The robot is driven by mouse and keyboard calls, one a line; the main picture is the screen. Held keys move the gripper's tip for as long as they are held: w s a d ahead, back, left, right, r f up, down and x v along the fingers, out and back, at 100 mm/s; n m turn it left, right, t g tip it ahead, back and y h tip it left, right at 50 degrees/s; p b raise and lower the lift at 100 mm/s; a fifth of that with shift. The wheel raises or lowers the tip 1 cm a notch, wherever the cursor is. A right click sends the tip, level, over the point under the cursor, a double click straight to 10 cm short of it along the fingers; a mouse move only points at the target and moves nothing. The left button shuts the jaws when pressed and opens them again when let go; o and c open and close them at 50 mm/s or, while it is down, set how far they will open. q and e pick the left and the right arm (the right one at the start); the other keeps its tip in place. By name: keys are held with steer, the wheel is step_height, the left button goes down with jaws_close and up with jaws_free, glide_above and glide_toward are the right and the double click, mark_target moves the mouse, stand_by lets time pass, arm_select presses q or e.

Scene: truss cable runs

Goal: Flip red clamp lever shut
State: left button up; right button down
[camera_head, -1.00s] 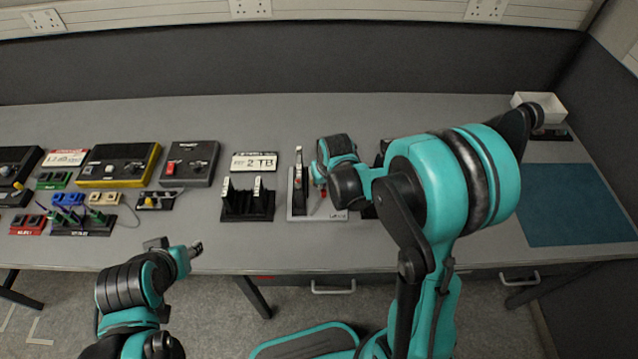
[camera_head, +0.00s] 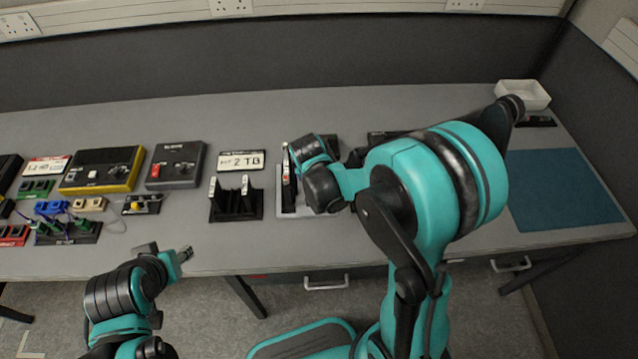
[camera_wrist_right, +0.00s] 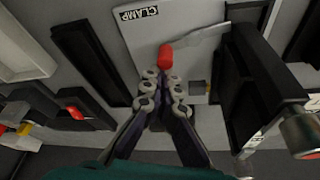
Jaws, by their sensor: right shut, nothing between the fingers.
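The clamp lever's red tip (camera_wrist_right: 165,57) shows in the right wrist view, with its thin metal arm running to the right over a pale plate (camera_wrist_right: 190,15). A "CLAMP" label (camera_wrist_right: 137,12) is on this plate. My right gripper (camera_wrist_right: 163,80) is shut and empty, its fingertips just below the red tip; whether they touch it I cannot tell. In the head view the clamp's grey base (camera_head: 283,203) shows partly, and my right wrist hides the lever and right fingers.
Black upright posts stand close beside the fingers, one with a metal knob (camera_wrist_right: 303,135). A black two-post holder (camera_head: 236,205) is left of the clamp. Black boxes and coloured connectors fill the table's left. A blue mat (camera_head: 562,190) lies clear at the right.

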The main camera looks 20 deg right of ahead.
steer(key=shift+d, duration=0.1)
steer(key=shift+s+d, duration=0.1)
steer(key=shift+d, duration=0.6)
arm_select(q)
steer(key=shift+f, duration=0.1)
